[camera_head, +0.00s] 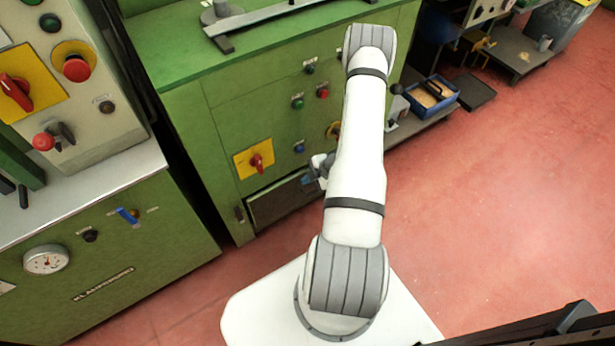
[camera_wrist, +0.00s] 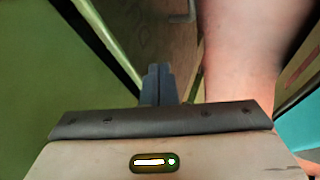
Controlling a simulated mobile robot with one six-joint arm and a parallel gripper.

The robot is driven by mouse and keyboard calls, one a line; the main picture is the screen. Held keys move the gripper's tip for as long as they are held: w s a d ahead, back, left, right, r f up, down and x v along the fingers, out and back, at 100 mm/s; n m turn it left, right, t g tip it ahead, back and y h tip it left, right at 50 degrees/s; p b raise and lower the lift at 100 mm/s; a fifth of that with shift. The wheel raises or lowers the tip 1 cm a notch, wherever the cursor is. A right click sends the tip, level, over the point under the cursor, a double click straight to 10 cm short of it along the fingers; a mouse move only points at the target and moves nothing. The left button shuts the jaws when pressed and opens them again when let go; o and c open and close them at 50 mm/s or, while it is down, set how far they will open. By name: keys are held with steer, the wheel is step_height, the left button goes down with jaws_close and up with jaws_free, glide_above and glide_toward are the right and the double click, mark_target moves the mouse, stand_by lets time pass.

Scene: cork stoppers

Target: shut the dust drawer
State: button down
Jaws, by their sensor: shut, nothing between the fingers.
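A dark grey-brown panel (camera_head: 280,203), which looks like the dust drawer's front, sits low in the green machine cabinet (camera_head: 222,135) in the head view. I cannot tell how far out it stands. In the wrist view a brownish panel (camera_wrist: 160,25) with a bent handle (camera_wrist: 188,14) lies at the top, past the fingertips. My gripper (camera_head: 309,180) is close to the right end of the dark panel, partly hidden behind my arm. In the wrist view my gripper (camera_wrist: 157,72) is shut and empty, its fingers pointing towards the panel. Contact cannot be made out.
The cabinet front carries a yellow plate with a red switch (camera_head: 257,161) above the panel. A second green machine with a gauge (camera_head: 46,260) stands at the left. A blue box of granules (camera_head: 432,95) stands at the right. The red floor (camera_head: 500,210) is clear.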

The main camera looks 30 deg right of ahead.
steer(key=s+f+p+v, duration=0.1)
steer(key=s+p+v, duration=0.1)
steer(key=v, duration=0.9)
steer(key=shift+p, duration=0.6)
steer(key=shift+s+a, duration=0.15)
